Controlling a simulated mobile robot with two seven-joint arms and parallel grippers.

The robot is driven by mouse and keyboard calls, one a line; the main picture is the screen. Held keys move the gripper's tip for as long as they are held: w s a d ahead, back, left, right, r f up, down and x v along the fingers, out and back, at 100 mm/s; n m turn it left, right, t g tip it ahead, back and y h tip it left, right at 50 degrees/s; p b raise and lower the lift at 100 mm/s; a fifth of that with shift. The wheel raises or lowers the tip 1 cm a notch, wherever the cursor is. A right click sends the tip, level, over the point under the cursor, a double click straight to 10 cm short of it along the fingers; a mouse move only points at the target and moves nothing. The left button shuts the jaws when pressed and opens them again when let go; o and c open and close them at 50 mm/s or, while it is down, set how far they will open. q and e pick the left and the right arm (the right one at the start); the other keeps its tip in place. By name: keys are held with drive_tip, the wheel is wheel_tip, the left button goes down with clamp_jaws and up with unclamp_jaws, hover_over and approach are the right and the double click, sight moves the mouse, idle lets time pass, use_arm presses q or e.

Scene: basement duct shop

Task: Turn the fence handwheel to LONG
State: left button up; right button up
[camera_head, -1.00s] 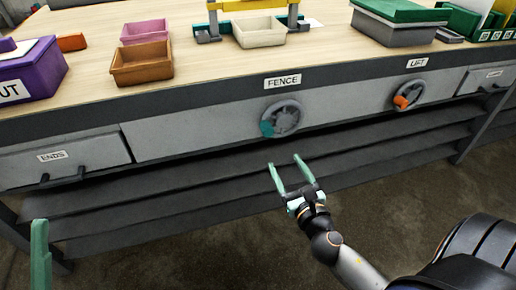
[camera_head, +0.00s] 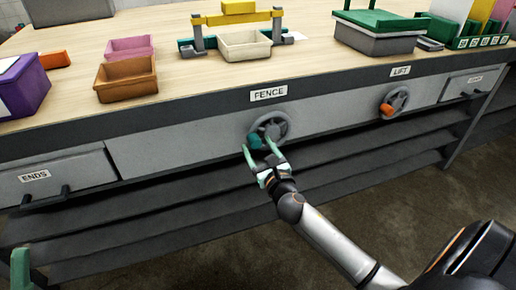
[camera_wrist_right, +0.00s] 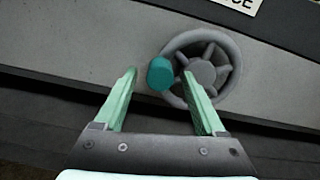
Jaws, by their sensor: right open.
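The fence handwheel (camera_head: 281,123) is a grey spoked wheel on the bench front, below the FENCE label (camera_head: 269,94). Its teal knob (camera_head: 254,141) sits at the wheel's left side. In the right wrist view the wheel (camera_wrist_right: 228,62) is at upper right, with the teal knob (camera_wrist_right: 161,73) on its left rim. My right gripper (camera_head: 258,149) is open, its green fingers pointing at the knob. In the wrist view the knob appears between and beyond the fingertips (camera_wrist_right: 160,74); contact cannot be told. One green finger of my left gripper (camera_head: 20,268) shows at the lower left edge. No LONG mark is readable.
A second handwheel with an orange knob (camera_head: 388,110) sits under the LIFT label (camera_head: 400,71). A brown bin (camera_head: 127,80) and cream bin (camera_head: 245,46) stand on the benchtop. Dark shelves lie below.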

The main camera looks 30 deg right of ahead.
drive_tip(key=shift+w, duration=0.15)
clamp_jaws()
idle(0.6)
idle(0.9)
